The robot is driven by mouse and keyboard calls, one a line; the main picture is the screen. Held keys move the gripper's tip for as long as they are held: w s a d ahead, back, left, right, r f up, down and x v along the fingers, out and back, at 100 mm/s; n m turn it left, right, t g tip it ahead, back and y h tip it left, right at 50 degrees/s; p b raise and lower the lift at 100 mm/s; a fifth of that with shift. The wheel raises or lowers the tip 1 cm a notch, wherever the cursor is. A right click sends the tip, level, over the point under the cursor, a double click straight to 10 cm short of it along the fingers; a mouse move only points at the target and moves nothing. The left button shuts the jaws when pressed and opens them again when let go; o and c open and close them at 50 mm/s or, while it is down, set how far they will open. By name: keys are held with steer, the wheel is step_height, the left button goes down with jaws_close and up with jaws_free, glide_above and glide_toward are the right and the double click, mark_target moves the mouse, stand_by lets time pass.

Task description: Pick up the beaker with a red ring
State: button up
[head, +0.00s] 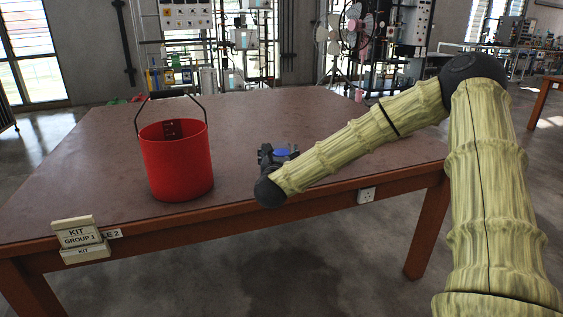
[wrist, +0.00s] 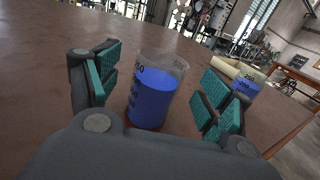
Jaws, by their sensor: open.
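A clear beaker with blue liquid (wrist: 153,92) stands upright on the table between my gripper's fingers in the wrist view. A second beaker with blue liquid (wrist: 245,88) stands farther right, partly behind the right finger. My gripper (wrist: 158,88) is open, with teal-padded fingers on both sides of the nearer beaker and visible gaps. In the head view my gripper (head: 276,156) is low over the table's front part, with a bit of blue beaker liquid (head: 283,152) showing beside it; the arm hides the rest.
A red bucket (head: 177,160) with a raised handle stands left of my gripper on the brown table (head: 250,115). Kit boxes (head: 82,238) sit at the front left edge. A pale cream object (wrist: 228,68) lies near the second beaker. The table's back is mostly clear.

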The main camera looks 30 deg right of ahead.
steer(key=shift+x, duration=2.3)
steer(key=shift+s+d, duration=0.1)
steer(key=shift+c, duration=0.3)
steer(key=c, duration=1.2)
